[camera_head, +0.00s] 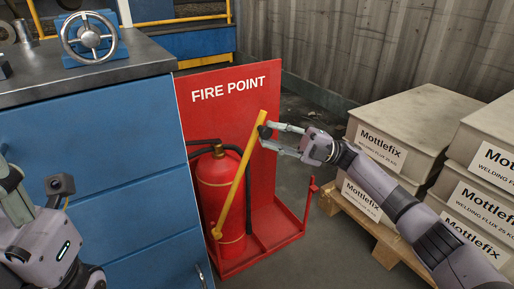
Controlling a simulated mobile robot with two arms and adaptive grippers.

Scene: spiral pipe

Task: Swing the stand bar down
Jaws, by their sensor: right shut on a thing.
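The yellow stand bar (238,182) slants up and to the right across the front of a red fire extinguisher (213,190). Its lower end meets the red stand (262,250) at the front left, and its upper end is raised. My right gripper (265,137) is shut on the bar near its upper end, at a dark grip partly hidden by the fingers. A red upright (309,200) stands at the stand's right side, apart from the bar. My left gripper (10,180) is at the left edge, partly cut off, away from the stand; its opening is unclear.
A blue cabinet (100,150) with a dark top stands close on the stand's left, with a handwheel (90,38) on it. Stacked Mottlefix boxes (390,120) on a wooden pallet (385,245) stand to the right. Grey floor shows between stand and pallet.

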